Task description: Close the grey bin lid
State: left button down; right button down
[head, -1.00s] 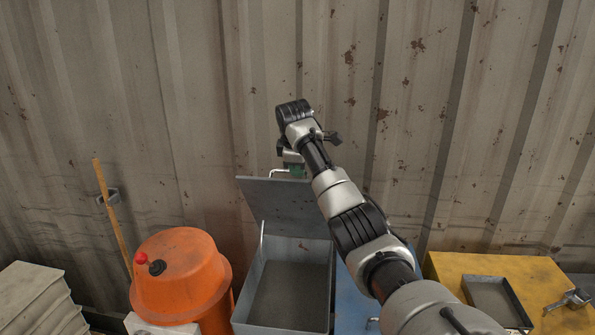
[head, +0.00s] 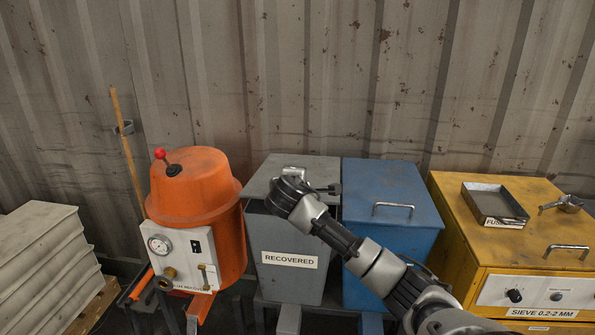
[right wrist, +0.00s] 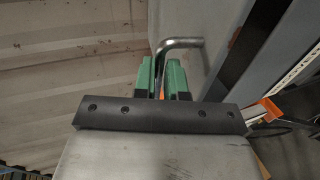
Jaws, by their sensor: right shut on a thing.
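The grey bin (head: 290,285), labelled RECOVERED, stands between an orange drum and a blue bin. In the right wrist view, my right gripper (right wrist: 162,72) has green fingers shut on the bent metal lid handle (right wrist: 185,42). In the head view the fingers are hidden by my wrist. My left gripper is not in view.
The orange drum (head: 195,190) with a red-knobbed lever stands close on the left. The blue bin (head: 390,190) is close on the right. A yellow sieve box (head: 455,220) carries a metal tray (head: 494,203). A corrugated wall (head: 300,80) is behind.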

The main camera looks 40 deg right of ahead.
jog(key=f, duration=0.1)
jog(key=f+b, duration=0.1)
jog(key=f, duration=0.2)
jog(key=shift+s+a+f+b, duration=0.25)
jog(key=shift+s+f+b, duration=0.05)
jog(key=shift+b, duration=0.05)
jog(key=shift+s+a+f, duration=0.1)
jog(key=shift+a+f, duration=0.1)
jog(key=shift+f, duration=0.7)
jog(key=c, duration=1.2)
grip_release()
jog(key=shift+s+r, duration=0.15)
jog(key=shift+r, duration=0.05)
jog(key=b+v, duration=0.1)
jog(key=v, duration=0.9)
jog(key=shift+s+a+r, duration=0.1)
jog(key=shift+a, duration=0.3)
